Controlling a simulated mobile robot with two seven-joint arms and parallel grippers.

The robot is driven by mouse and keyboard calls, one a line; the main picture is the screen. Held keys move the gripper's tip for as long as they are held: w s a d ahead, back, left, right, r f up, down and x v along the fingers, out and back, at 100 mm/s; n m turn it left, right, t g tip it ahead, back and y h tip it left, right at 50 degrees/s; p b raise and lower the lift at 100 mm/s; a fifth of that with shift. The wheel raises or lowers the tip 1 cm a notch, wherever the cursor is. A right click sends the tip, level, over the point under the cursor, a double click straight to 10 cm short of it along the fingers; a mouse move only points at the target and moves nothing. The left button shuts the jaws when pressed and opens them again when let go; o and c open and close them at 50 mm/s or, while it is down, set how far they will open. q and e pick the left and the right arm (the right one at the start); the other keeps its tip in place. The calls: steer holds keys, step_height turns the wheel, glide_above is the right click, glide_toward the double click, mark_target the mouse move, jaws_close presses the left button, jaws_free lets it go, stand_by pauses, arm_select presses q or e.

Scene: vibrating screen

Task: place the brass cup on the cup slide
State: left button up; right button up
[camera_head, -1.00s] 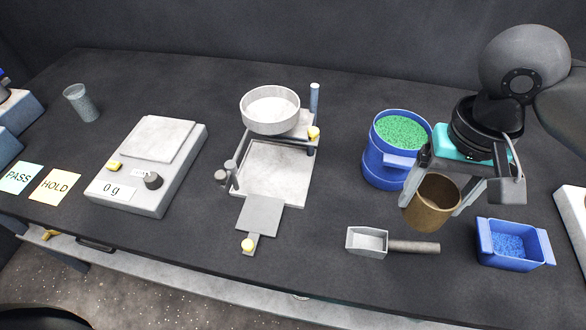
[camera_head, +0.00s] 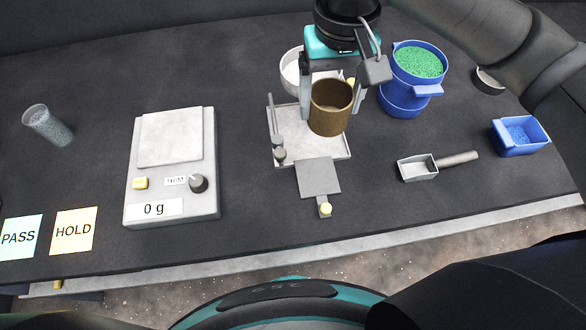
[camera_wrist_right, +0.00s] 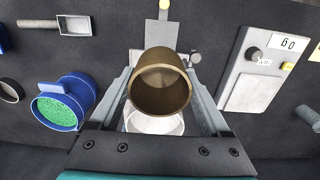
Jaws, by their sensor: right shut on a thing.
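The brass cup (camera_head: 330,108) is held upright between the fingers of my right gripper (camera_head: 334,92), which is shut on it. The cup also shows in the right wrist view (camera_wrist_right: 160,84), with its open mouth visible and its inside empty. It hangs above the white screen base tray (camera_head: 338,151), in front of the round white pan (camera_head: 291,70). A grey square plate (camera_head: 318,177) with a yellow knob (camera_head: 326,209) sticks out at the front of the tray; it looks like the cup slide. The plate is bare. My left gripper is not in view.
A scale (camera_head: 172,170) reading 0 g stands to the left. A blue bucket of green granules (camera_head: 404,98) stands to the right, with a scoop (camera_head: 418,168) and a blue bin (camera_head: 520,137) near it. A clear tumbler (camera_head: 48,125) and PASS and HOLD cards (camera_head: 74,232) are at far left.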

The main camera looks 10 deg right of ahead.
steer(key=shift+a+f, duration=0.15)
steer(key=shift+f, duration=0.15)
step_height(320, 180, down, 15)
steer(key=b, duration=0.3)
steer(key=shift+r+b, duration=0.15)
steer(key=shift+b, duration=0.25)
steer(key=shift+f+b, duration=0.6)
steer(key=shift+f, duration=1.8)
steer(key=shift+r, duration=0.1)
steer(key=o, duration=1.4)
